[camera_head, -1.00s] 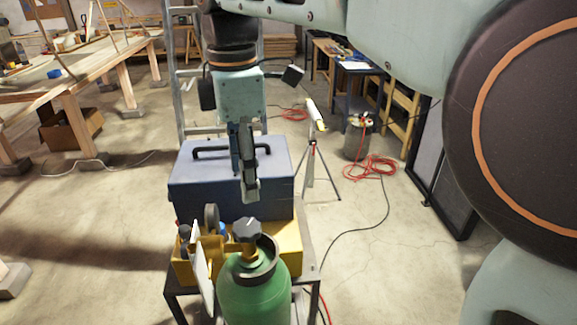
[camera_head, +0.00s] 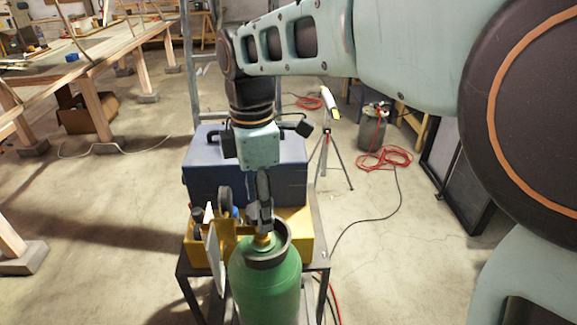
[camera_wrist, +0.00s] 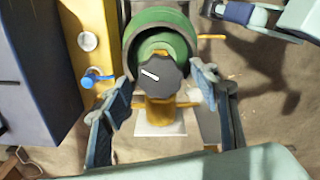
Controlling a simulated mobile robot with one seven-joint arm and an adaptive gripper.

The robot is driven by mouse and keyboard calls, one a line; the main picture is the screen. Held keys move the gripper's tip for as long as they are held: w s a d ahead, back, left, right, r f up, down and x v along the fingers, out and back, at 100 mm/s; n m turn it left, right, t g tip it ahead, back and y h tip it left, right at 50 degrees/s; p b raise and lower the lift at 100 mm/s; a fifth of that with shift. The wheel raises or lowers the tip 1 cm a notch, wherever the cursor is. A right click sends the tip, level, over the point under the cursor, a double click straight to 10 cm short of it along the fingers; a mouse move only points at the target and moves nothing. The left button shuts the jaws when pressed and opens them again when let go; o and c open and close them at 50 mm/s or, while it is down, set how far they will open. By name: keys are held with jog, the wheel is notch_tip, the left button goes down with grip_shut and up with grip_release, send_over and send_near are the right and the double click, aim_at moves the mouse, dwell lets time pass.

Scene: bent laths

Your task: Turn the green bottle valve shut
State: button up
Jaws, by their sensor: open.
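The green bottle (camera_head: 266,290) stands at the front edge of a small metal table, with a dark collar around its neck. Its black lobed valve knob (camera_wrist: 157,74) with a white mark sits on a brass valve body (camera_wrist: 160,110) in the wrist view. In the head view my gripper hides the knob. My gripper (camera_wrist: 163,87) is open, one blue-grey finger on each side of the knob. The left finger appears apart from it. The right fingertip is close to the knob's right side; I cannot tell if they touch. The white mark slants.
A blue toolbox (camera_head: 243,172) stands behind the bottle on the table. A yellow box (camera_head: 299,230) with small tools sits between them. A tripod (camera_head: 325,150), a grey canister (camera_head: 372,130) and red hose (camera_head: 385,158) are on the floor behind right.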

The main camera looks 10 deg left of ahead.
jog(key=shift+c, duration=0.5)
jog(key=c, duration=1.1)
jog(key=shift+o, duration=0.2)
jog(key=m+p, duration=0.1)
jog(key=m, duration=0.4)
jog(key=shift+m+p, duration=0.4)
jog(key=m, duration=0.5)
jog(key=shift+m+p, duration=0.4)
jog(key=o, duration=1.2)
jog(key=shift+c, duration=0.2)
